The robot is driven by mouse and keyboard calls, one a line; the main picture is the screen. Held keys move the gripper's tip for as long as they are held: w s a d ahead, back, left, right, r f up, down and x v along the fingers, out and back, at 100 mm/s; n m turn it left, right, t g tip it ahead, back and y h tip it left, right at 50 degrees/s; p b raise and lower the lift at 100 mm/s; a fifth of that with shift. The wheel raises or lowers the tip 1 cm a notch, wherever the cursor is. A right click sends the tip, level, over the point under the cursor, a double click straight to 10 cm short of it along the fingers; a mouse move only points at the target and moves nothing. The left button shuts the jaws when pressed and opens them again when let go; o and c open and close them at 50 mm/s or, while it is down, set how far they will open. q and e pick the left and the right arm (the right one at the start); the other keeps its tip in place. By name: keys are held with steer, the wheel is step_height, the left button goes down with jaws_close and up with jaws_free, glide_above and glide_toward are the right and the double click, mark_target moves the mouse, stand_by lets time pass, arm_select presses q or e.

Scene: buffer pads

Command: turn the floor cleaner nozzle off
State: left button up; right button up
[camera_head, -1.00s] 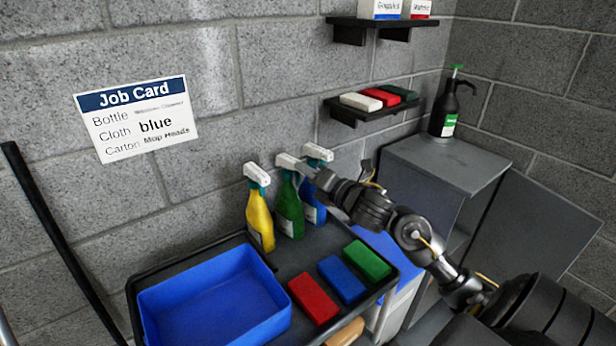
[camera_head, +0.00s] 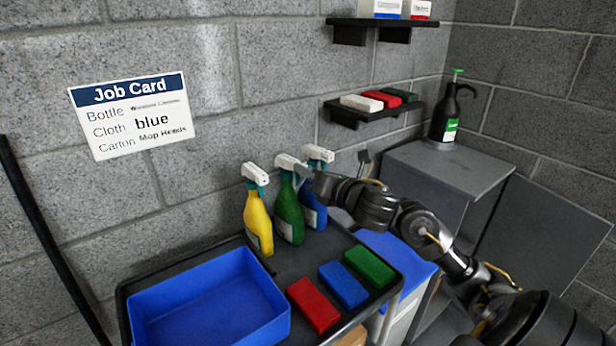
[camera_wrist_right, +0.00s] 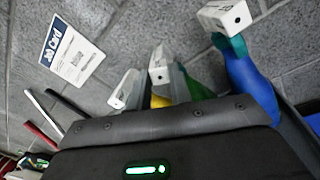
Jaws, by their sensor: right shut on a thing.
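Three spray bottles with white heads stand in a row on the cart: a yellow bottle (camera_head: 258,222), a green bottle (camera_head: 289,215) and a blue bottle (camera_head: 314,212). Their labels are too small to read, so I cannot tell which is the floor cleaner. My right gripper (camera_head: 305,180) reaches in from the right and is shut on the head of the green bottle, at its white nozzle (camera_head: 288,162). The green bottle's nozzle also shows in the right wrist view (camera_wrist_right: 160,72), beside a grey finger. Its on or off marking cannot be read. My left gripper is out of view.
The dark cart (camera_head: 285,262) also bears a blue tray (camera_head: 212,302) and red (camera_head: 314,304), blue (camera_head: 343,284) and green (camera_head: 370,266) blocks. The blue bottle stands close to my right gripper. A job card (camera_head: 132,115) hangs on the wall.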

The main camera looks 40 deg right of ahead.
arm_select(q)
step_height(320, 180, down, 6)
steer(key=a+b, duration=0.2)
steer(key=b, duration=0.4)
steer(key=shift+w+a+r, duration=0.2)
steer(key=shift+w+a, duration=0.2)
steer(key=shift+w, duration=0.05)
arm_select(e)
steer(key=n, duration=0.6)
steer(key=shift+d+f, duration=0.1)
steer(key=shift+f, duration=0.05)
steer(key=shift+n, duration=0.3)
steer(key=o, duration=0.6)
steer(key=shift+d, duration=0.1)
steer(key=shift+c, duration=0.2)
